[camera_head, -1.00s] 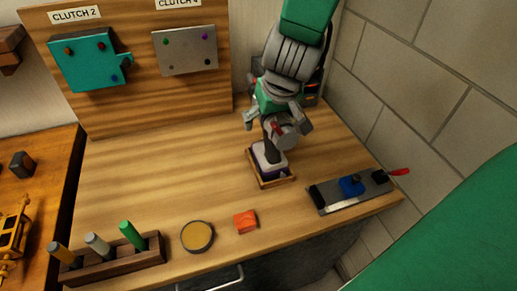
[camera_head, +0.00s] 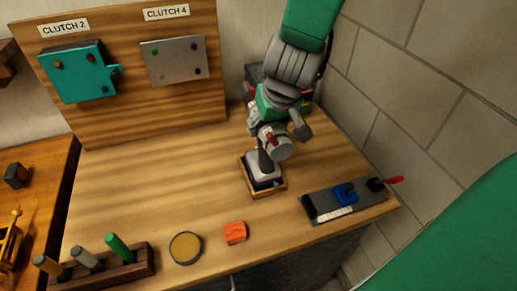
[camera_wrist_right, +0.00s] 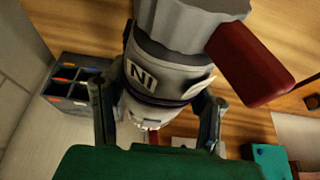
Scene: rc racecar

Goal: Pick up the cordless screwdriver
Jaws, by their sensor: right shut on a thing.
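The cordless screwdriver (camera_head: 276,145) stands upright, with a pale grey head, a red part, a dark grip and a wide pale and dark base. Its base sits at a small wooden tray (camera_head: 281,191); I cannot tell whether it touches the tray floor. My right gripper (camera_head: 277,124) is shut on the upper body of the screwdriver. In the right wrist view the fingers (camera_wrist_right: 157,118) lie on both sides of the grey body (camera_wrist_right: 158,75), lettered "NI", with a red part sticking out to the right. My left gripper is not in view.
A dark compartment box (camera_head: 257,77) stands behind the gripper. A grey plate with a blue part (camera_head: 322,205) lies right, near the wall. An orange block (camera_head: 234,232), a round tin (camera_head: 186,248) and a rack of cylinders (camera_head: 140,266) line the front edge. The bench middle is clear.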

